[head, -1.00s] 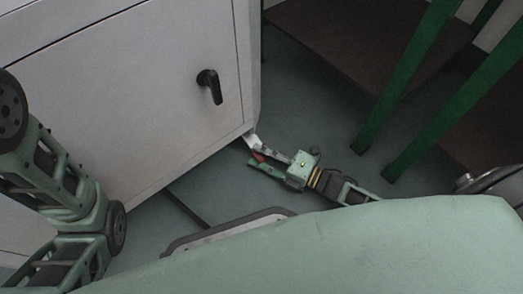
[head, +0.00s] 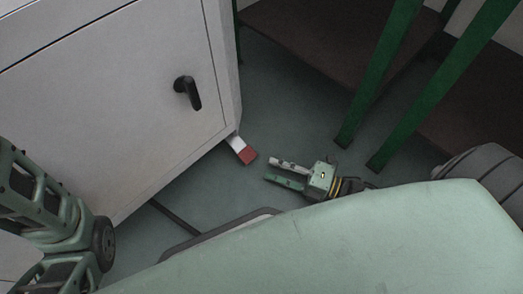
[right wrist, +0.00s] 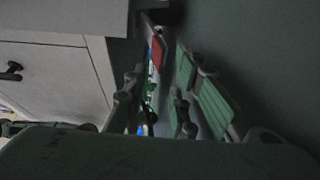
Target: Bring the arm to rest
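My right gripper (head: 270,171) is low over the floor in the head view, its two fingers apart, pointing left and empty. Its fingers (right wrist: 170,95) also show in the right wrist view with a gap between them. A white piece with a red end (head: 243,151) sticks out from the lower corner of the grey cabinet (head: 120,110). The gripper is to the right of the red end, apart from it. The red end (right wrist: 157,53) shows beyond the fingers in the right wrist view. My left arm shows at the left edge; its gripper is out of view.
A black handle (head: 188,92) is on the cabinet face. Green posts (head: 380,75) stand at the upper right, close to my right gripper. Bare green-grey floor (head: 290,110) lies between the cabinet and the posts.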

